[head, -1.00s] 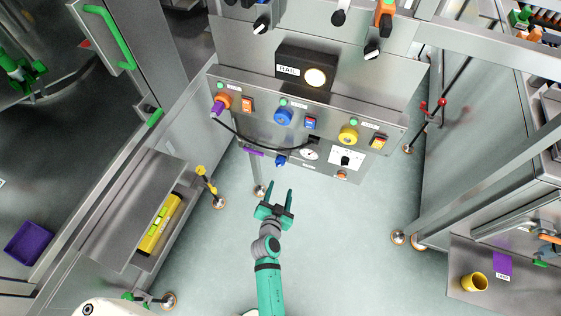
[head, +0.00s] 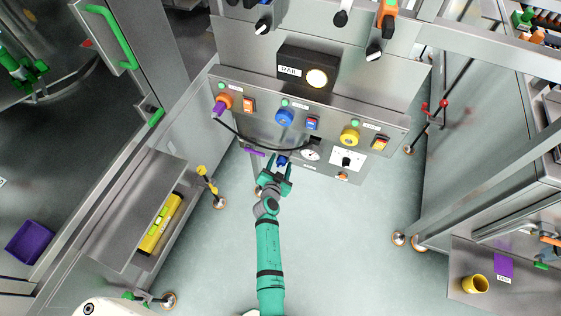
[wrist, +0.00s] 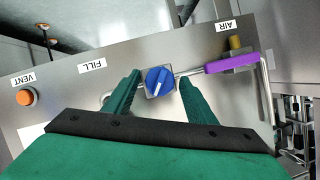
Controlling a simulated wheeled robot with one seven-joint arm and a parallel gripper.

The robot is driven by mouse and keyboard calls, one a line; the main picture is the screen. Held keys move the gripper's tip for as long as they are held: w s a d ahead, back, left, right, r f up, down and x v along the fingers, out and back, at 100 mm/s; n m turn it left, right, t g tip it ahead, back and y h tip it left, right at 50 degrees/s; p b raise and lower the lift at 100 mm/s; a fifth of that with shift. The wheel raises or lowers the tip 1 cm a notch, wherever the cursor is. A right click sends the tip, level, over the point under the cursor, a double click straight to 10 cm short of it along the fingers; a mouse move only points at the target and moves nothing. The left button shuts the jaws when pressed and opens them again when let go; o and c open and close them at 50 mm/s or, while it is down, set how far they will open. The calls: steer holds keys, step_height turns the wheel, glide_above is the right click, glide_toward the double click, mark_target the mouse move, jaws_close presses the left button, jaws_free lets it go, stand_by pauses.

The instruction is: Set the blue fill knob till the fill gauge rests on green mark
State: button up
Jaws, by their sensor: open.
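The blue fill knob (wrist: 159,82) sits on the grey panel, with a white pointer line on its face. My gripper (wrist: 155,88) is open, with one green finger on each side of the knob. I cannot tell whether either finger touches it. In the head view the knob (head: 282,160) shows small between the fingertips of my gripper (head: 281,165). The round white fill gauge (head: 309,154) is to the right of the knob in the head view. Its needle and green mark are too small to read. In the wrist view a finger hides most of the gauge's area.
A purple-handled AIR lever (wrist: 230,63) lies close beside one finger in the wrist view. An orange VENT button (wrist: 26,97) is at the left there. Above, the console carries a larger blue knob (head: 284,117) and a black hose (head: 255,145). The floor before the panel is clear.

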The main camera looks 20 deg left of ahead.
steer(key=shift+w+f, duration=0.2)
steer(key=shift+w, duration=0.35)
steer(key=c, duration=1.1)
steer(key=shift+o, duration=0.3)
steer(key=shift+a, duration=0.1)
